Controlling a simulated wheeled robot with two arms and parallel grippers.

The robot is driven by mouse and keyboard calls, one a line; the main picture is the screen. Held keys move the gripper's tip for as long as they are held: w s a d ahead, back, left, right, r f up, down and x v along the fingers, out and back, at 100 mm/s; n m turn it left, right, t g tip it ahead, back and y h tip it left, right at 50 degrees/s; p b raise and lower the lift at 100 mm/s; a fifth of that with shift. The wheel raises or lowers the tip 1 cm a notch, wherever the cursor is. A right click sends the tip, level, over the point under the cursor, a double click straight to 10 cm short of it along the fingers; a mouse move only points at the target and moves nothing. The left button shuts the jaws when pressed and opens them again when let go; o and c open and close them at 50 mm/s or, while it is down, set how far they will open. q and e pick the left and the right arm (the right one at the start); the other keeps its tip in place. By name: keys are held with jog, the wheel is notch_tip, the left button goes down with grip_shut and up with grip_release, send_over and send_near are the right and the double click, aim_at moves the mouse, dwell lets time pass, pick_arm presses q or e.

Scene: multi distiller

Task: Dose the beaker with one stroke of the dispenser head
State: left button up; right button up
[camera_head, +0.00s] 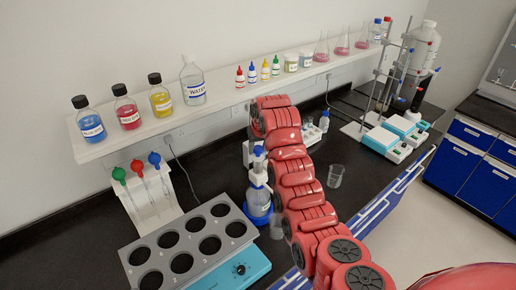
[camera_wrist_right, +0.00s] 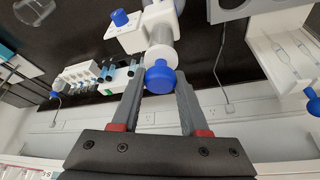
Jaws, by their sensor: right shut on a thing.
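The bottle-top dispenser (camera_head: 258,198) stands upright on the bench, with a clear body, white-and-blue top and blue base ring. A clear glass beaker (camera_head: 277,228) stands close beside it, partly covered by my red right arm. In the right wrist view, my right gripper (camera_wrist_right: 160,96) has its two grey fingers on either side of the dispenser's round blue head (camera_wrist_right: 160,77) and is shut on it. In the head view my arm hides most of this gripper. The left gripper is not in view.
A second beaker (camera_head: 335,176) stands right of my arm. A numbered grey rack block (camera_head: 192,240) is front left, with a white pipette stand (camera_head: 150,200) behind it. The wall shelf (camera_head: 215,100) holds bottles and flasks. A white vial rack (camera_wrist_right: 95,76) stands near the wall.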

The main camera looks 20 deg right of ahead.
grip_shut()
